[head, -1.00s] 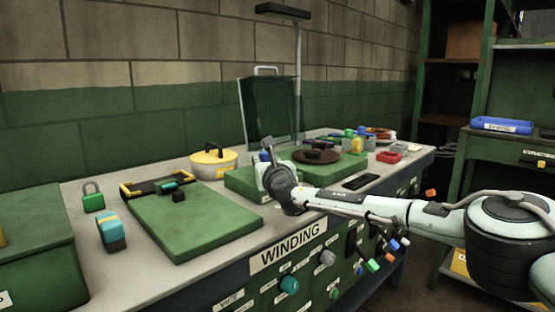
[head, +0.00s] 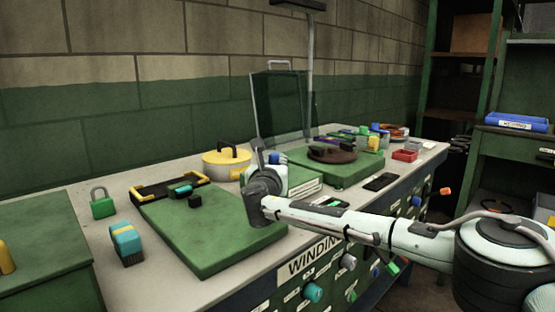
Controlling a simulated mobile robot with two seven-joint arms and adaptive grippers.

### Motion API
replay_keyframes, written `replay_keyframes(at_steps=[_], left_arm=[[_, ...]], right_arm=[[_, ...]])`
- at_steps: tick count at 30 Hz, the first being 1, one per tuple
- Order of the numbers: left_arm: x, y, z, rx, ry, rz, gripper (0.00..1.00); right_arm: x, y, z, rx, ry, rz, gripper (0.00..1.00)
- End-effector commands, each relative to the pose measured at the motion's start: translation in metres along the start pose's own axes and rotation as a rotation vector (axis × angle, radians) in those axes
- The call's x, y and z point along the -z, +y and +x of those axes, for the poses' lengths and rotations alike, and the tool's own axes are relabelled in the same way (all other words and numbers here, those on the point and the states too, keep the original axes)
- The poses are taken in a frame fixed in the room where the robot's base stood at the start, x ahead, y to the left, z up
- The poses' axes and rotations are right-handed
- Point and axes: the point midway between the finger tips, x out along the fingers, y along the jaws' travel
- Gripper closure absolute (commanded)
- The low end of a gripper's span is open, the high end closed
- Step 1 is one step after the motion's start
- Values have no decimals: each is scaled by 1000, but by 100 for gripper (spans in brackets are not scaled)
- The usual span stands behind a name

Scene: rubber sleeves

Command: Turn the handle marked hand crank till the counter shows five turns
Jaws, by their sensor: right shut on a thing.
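My right arm reaches in from the right over the bench, and its gripper (head: 260,155) is at the left end of the green housing (head: 310,182). The gripper is shut on what appears to be the crank handle there, but the wrist hides most of the fingers and the grip. A blue knob (head: 275,157) shows just right of the gripper. A brown round disc (head: 332,154) lies on a green base farther right. I cannot read a hand crank mark or a counter. My left gripper does not show.
A green board (head: 205,235), a yellow pot (head: 227,163), a green padlock (head: 102,203) and a blue-yellow block (head: 127,244) stand on the bench left of the arm. A dark flat device (head: 380,182) and red tray (head: 404,155) lie right. Coloured knobs (head: 312,292) jut from the front panel.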

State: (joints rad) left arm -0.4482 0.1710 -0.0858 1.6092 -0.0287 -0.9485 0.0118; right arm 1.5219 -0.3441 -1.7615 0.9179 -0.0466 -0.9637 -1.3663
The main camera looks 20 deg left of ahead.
Motion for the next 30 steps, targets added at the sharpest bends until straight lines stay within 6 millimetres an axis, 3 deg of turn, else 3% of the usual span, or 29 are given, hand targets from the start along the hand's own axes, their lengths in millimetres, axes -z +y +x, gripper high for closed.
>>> replay_keyframes(at_steps=[16, 17, 21, 30], left_arm=[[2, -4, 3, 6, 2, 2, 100], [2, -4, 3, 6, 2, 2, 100], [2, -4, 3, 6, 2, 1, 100], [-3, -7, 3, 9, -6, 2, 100]], right_arm=[[3, 4, -3, 8, 4, 3, 100], [3, 4, -3, 8, 4, 3, 75], [2, 4, -2, 9, 3, 2, 58], [0, 2, -2, 11, 1, 1, 56]])
